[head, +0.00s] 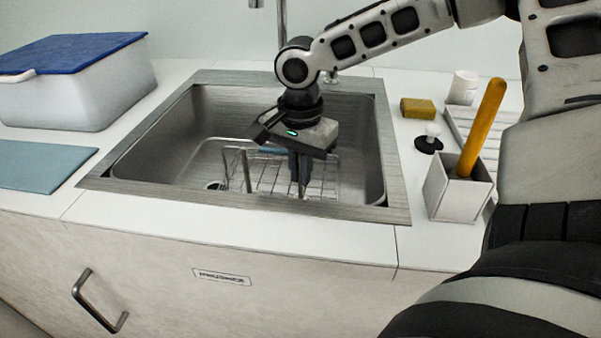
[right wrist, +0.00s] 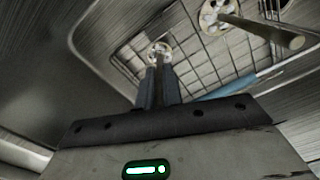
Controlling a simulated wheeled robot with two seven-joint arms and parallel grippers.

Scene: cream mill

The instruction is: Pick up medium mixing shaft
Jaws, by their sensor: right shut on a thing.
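My right gripper (head: 301,190) reaches down into the sink, over the wire rack. In the right wrist view its fingers (right wrist: 158,90) are shut on a thin mixing shaft with a pale round head (right wrist: 159,51). Most of this shaft is hidden by the fingers, and I cannot tell its size for sure. A second shaft (right wrist: 265,32) with a larger round slotted head (right wrist: 217,14) stands in the rack beside it. It shows as a grey rod (head: 246,171) in the head view. My left gripper is not in view.
The wire rack (head: 322,178) stands in the steel sink (head: 398,170), with a blue item (right wrist: 228,88) by it. On the right are a white holder (head: 445,193) with an orange handle (head: 484,125), a yellow sponge (head: 417,108) and a white cup (head: 463,88). A blue-lidded bin (head: 75,100) stands left.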

